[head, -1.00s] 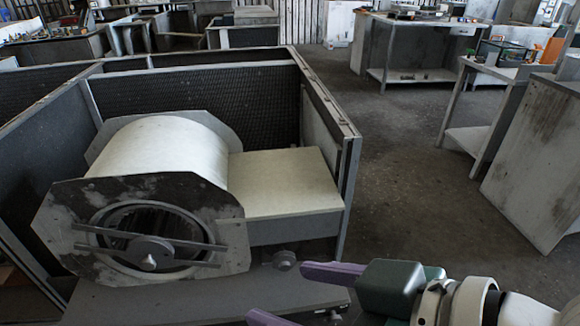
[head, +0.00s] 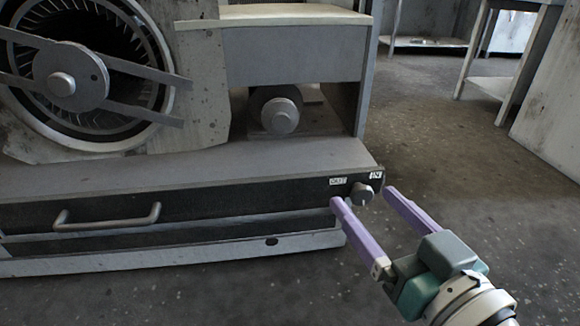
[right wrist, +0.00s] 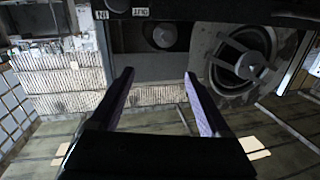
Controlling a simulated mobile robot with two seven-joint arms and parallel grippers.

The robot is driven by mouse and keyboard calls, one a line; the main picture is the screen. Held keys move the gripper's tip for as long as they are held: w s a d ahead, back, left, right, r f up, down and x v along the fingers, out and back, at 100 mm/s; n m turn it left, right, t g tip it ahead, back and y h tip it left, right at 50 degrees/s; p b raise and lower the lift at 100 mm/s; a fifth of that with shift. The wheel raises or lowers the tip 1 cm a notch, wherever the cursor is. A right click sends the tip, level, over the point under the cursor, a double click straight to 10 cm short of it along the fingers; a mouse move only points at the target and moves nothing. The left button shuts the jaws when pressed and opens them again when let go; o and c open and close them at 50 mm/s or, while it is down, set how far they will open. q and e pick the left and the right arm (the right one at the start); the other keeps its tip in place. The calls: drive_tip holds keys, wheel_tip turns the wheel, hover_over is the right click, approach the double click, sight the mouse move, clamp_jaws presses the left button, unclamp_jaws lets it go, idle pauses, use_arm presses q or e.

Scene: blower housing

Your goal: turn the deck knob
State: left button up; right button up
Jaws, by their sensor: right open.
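The deck knob (head: 362,194) is a small grey round knob on the dark front strip of the blower housing's base. It sits between a white OUT label (head: 338,181) and an IN label (head: 376,175). My right gripper (head: 365,198) is open and empty, its purple fingers pointing at the strip. In the head view the tips appear on either side of the knob. In the right wrist view the knob (right wrist: 117,5) is at the top edge, up and left of the open fingers (right wrist: 158,75), so it is not between them there. My left gripper is out of view.
A drawer-like handle (head: 107,217) is on the same strip to the left. A larger round knob (head: 280,115) sits in a recess above. The fan wheel (head: 70,80) with crossbars is at upper left. The floor to the right is free, with benches (head: 500,90) behind.

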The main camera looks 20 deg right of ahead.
sight(363, 199)
drive_tip(key=d+f+m+h+b, duration=0.2)
drive_tip(key=d+f+h+b, duration=0.15)
drive_tip(key=f+b, duration=0.45)
drive_tip(key=w+d, duration=0.1)
drive_tip(key=w, duration=0.1)
drive_tip(key=w+d+f+b, duration=0.1)
drive_tip(key=w, duration=0.2)
drive_tip(key=w+d+f+b, duration=0.1)
drive_tip(key=w, duration=0.1)
drive_tip(key=shift+w+d, duration=0.1)
drive_tip(key=shift+w, duration=0.25)
drive_tip(key=shift+w+d+r, duration=0.15)
drive_tip(key=shift+w, duration=0.45)
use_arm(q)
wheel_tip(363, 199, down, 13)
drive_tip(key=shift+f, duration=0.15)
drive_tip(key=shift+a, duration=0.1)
use_arm(e)
clamp_jaws()
